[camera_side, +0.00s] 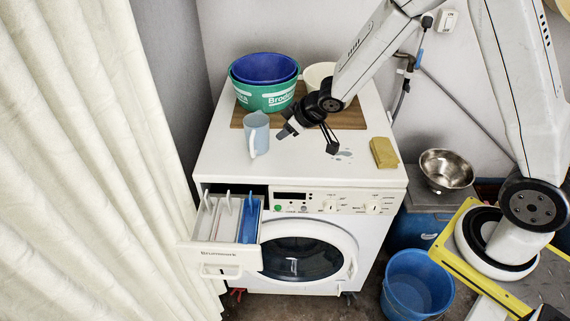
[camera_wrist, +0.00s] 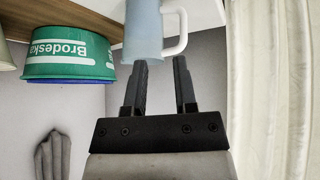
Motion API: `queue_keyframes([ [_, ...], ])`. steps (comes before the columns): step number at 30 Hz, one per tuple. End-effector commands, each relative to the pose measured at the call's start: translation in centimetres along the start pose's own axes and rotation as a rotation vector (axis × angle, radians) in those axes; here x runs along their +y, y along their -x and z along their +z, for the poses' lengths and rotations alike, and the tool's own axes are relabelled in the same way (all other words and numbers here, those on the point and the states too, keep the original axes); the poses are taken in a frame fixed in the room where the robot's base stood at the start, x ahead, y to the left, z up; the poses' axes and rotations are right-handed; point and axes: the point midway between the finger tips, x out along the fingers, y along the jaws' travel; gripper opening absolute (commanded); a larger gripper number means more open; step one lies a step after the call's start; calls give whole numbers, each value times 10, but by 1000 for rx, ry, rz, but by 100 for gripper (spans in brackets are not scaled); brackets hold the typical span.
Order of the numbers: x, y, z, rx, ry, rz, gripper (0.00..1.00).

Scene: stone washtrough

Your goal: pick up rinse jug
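The rinse jug (camera_side: 257,128) looks like the pale blue jug with a white handle, upright near the left side of the white washing machine top. In the wrist view the jug (camera_wrist: 143,30) shows at the top, beyond the fingertips, with its handle to the right. My gripper (camera_side: 308,138) is just right of the jug in the side view, with a gap between them. In the wrist view my gripper (camera_wrist: 160,64) has its two dark fingers apart with nothing held between them.
A green tub (camera_side: 266,98) with a blue basin (camera_side: 263,68) inside and a white bowl (camera_side: 318,73) stand on a wooden board (camera_side: 350,116) behind. A yellow sponge (camera_side: 384,153) lies at right. The detergent drawer (camera_side: 215,237) is pulled out in front. A curtain (camera_side: 90,160) hangs at left.

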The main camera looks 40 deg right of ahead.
Motion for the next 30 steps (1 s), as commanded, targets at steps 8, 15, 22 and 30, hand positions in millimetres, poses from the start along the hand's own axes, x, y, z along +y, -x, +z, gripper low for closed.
queue_keyframes([
  [8, -18, -47, -17, 101, 80, -131, 35],
  [15, -23, -55, -20, 122, 96, -165, 35],
  [22, -24, -61, -20, 122, 95, -164, 35],
  [30, -26, -78, -22, 120, 96, -163, 35],
])
